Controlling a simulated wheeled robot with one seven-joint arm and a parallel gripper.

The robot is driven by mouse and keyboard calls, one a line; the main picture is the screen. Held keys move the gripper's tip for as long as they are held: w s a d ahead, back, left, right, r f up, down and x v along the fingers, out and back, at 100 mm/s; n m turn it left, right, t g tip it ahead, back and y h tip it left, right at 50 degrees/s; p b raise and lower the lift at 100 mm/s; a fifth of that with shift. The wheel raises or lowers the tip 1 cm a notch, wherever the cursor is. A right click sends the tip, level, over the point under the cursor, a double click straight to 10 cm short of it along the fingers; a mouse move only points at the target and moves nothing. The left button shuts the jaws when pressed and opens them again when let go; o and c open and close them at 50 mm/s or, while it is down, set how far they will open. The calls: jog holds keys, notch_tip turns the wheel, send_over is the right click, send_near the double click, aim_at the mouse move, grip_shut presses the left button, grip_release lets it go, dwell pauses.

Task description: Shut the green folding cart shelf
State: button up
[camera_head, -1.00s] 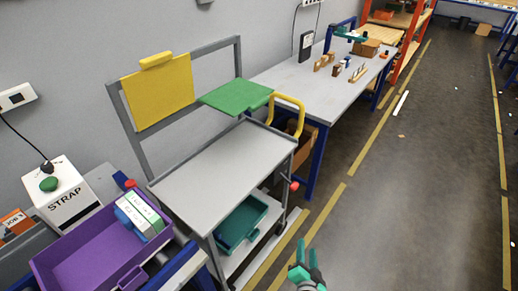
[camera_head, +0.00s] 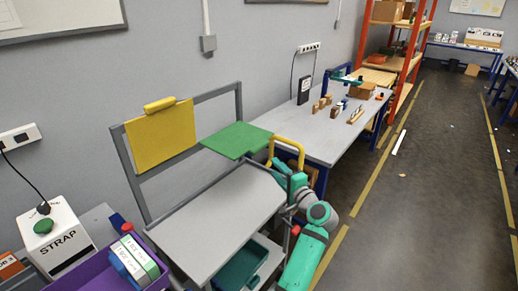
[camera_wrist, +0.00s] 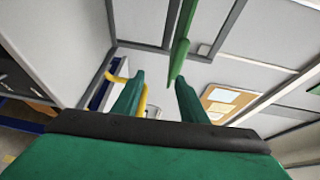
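The green folding shelf (camera_head: 237,140) sticks out flat, about level, from the grey frame above the right end of the cart (camera_head: 215,215). In the wrist view the shelf (camera_wrist: 183,42) shows nearly edge-on, ahead of my fingers. My gripper (camera_head: 276,169) is by the cart's right end, below and to the right of the shelf, near the yellow handle (camera_head: 287,139). The wrist view shows my gripper's fingers (camera_wrist: 158,84) apart, with no object held between them. The shelf appears apart from the fingers. Its hinge is not clearly visible.
A yellow panel (camera_head: 161,129) stands upright on the frame's left side. A teal bin (camera_head: 239,266) sits on the cart's lower level. A workbench (camera_head: 326,137) with small items stands beyond the cart. A purple bin (camera_head: 95,282) is at lower left. Open floor lies right.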

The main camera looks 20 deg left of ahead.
aim_at(261, 149)
jog(key=shift+g+y, duration=0.3)
jog(key=shift+y, duration=0.3)
jog(key=w+a+r, duration=0.1)
jog(key=w+a, duration=0.1)
jog(key=a, duration=0.1)
jog(key=w+a+r, duration=0.1)
jog(key=w+a, duration=0.2)
jog(key=w+a+r, duration=0.1)
jog(key=w+a, duration=0.1)
jog(key=a, duration=0.1)
jog(key=shift+w+a+r, duration=0.15)
jog(key=shift+w+a, duration=0.1)
jog(key=shift+w, duration=0.1)
grip_shut()
